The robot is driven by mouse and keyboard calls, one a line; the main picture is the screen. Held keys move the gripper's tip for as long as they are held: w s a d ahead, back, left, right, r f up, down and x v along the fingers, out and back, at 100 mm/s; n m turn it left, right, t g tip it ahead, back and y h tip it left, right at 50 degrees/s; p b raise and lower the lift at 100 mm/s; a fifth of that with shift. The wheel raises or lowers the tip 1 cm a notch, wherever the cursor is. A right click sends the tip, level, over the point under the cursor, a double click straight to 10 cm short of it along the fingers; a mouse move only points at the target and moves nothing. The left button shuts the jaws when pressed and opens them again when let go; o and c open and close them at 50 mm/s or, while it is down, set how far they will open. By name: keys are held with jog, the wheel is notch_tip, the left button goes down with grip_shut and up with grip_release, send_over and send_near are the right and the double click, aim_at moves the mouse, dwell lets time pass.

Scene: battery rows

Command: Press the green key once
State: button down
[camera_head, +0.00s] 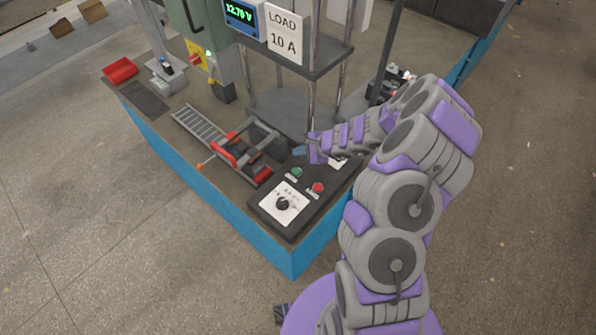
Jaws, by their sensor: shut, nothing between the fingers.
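The green key (297,172) is a small round button on the dark control panel (262,212) at the table's front corner. A white label lies just below it. My gripper (300,151) is shut and empty, at the end of my grey and purple arm that reaches in from the right.
A red key (318,187) sits right of the green one, and a dial (283,204) on a white plate is in front. A red-handled clamp fixture (240,150) stands left. Metal posts and a shelf with a "LOAD 10 A" sign (284,34) rise behind.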

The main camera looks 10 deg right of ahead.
aim_at(299, 173)
jog(key=f+b, duration=0.1)
jog(key=a+f+b, duration=0.1)
jog(key=f, duration=0.1)
jog(key=f+b, duration=0.1)
jog(key=f, duration=0.1)
jog(key=d+f+b, duration=0.1)
jog(key=f+b, duration=0.1)
jog(key=f, duration=0.1)
jog(key=shift+f+b, duration=0.15)
jog(key=shift+b, duration=0.15)
jog(key=shift+a, duration=0.4)
jog(key=shift+d, duration=0.3)
jog(key=shift+a, duration=0.15)
jog(key=shift+f, duration=0.1)
dwell(0.8)
jog(key=shift+f+b, duration=0.3)
jog(key=shift+b, duration=0.05)
